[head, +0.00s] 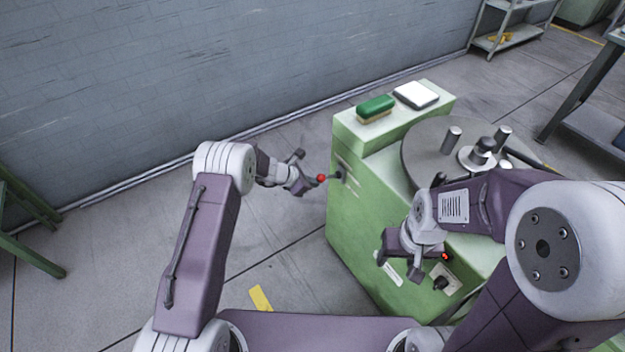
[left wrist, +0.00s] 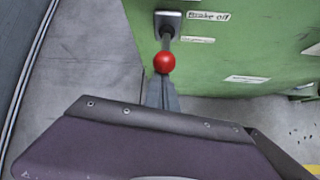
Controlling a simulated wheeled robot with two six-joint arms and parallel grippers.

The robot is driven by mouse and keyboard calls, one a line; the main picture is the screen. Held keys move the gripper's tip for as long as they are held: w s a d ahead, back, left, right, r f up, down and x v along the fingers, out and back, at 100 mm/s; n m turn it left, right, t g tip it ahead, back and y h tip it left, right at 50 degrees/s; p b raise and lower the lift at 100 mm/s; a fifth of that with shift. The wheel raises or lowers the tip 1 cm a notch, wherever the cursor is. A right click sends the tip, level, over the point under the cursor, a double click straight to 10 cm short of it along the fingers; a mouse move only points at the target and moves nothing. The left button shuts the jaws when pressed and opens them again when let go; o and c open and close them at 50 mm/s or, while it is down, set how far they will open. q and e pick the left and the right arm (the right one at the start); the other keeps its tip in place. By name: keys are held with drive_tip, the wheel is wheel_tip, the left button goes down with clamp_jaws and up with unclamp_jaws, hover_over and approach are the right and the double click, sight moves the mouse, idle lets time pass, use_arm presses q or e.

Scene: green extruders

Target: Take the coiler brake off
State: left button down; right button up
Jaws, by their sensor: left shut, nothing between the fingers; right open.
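The brake lever with its red ball knob (head: 321,178) sticks out from the left side of the green coiler (head: 360,215). In the left wrist view the red knob (left wrist: 165,62) is at the end of a short dark rod from a grey bracket (left wrist: 168,20). A "Brake off" label (left wrist: 209,16) is beside the bracket; a smaller label below it is unreadable. My left gripper (head: 310,184) is shut and empty, its tips right at the knob; I cannot tell whether they touch. My right gripper (head: 398,265) is open, over the coiler's near side.
A green brush (head: 375,106) and a white-topped box (head: 416,95) lie on the coiler's back ledge. A grey round turntable (head: 425,150) with upright posts is on top. A socket with a plug (head: 440,283) is on the near side.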

use_arm(q)
drive_tip(key=shift+w+d+r, duration=0.1)
drive_tip(key=shift+w+r, duration=0.15)
drive_tip(key=shift+r, duration=0.15)
wheel_tip(320, 180, down, 4)
drive_tip(key=s+a+b, duration=0.1)
drive_tip(key=a+b, duration=0.2)
drive_tip(key=d+p+v, duration=0.1)
drive_tip(key=p+v, duration=0.1)
drive_tip(key=v, duration=0.8)
drive_tip(key=shift+r, duration=0.35)
drive_tip(key=shift+w, duration=0.15)
